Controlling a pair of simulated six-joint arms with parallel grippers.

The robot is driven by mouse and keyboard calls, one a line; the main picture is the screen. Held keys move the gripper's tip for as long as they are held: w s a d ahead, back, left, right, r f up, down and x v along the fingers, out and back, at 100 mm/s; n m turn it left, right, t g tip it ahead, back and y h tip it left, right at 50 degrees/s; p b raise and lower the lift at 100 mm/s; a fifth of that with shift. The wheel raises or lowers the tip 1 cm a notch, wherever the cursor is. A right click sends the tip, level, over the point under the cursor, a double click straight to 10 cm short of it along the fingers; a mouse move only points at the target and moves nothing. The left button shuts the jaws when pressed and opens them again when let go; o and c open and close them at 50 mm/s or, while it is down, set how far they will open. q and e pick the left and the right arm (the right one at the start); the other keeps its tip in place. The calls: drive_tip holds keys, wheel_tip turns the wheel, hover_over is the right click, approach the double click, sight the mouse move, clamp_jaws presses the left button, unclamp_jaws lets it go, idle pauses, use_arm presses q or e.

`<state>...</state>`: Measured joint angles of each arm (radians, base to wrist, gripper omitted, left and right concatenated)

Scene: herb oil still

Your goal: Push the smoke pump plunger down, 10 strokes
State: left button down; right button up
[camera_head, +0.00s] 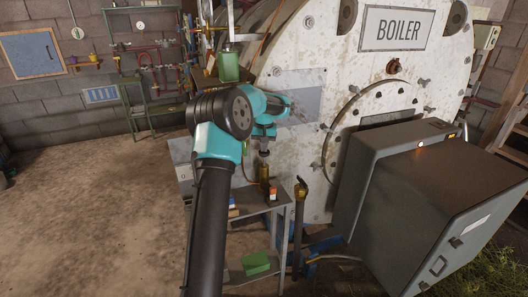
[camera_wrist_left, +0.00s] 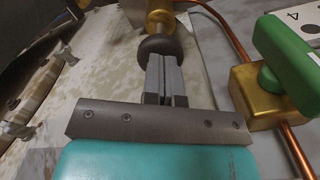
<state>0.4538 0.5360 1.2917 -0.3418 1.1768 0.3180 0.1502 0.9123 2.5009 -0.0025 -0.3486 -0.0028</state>
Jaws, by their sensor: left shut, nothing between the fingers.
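The smoke pump appears to be the small brass cylinder (camera_head: 264,173) below my left wrist in the head view. In the left wrist view its brass body (camera_wrist_left: 158,14) is at the top, with a dark rounded plunger knob (camera_wrist_left: 156,45) in front of it. My left gripper (camera_wrist_left: 167,58) is shut and empty, its fingertips right at the knob and overlapping it in the picture. I cannot tell whether they touch. In the head view the left gripper (camera_head: 264,150) points down just above the brass, small and partly hidden by my arm. My right gripper is in neither view.
A green-handled (camera_wrist_left: 285,58) brass valve on a copper pipe (camera_wrist_left: 290,148) is close right of the gripper in the wrist view. The boiler (camera_head: 300,95) stands behind the pump. A grey cabinet (camera_head: 440,205) stands right; a metal shelf (camera_head: 262,207) is below. Floor at left is clear.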

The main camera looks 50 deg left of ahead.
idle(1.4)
use_arm(q)
drive_tip(key=shift+f, duration=1.85)
drive_tip(key=shift+r, duration=1.8)
drive_tip(key=shift+f, duration=1.75)
drive_tip(key=shift+r, duration=0.1)
wheel_tip(320, 180, up, 11)
drive_tip(key=shift+r, duration=0.2)
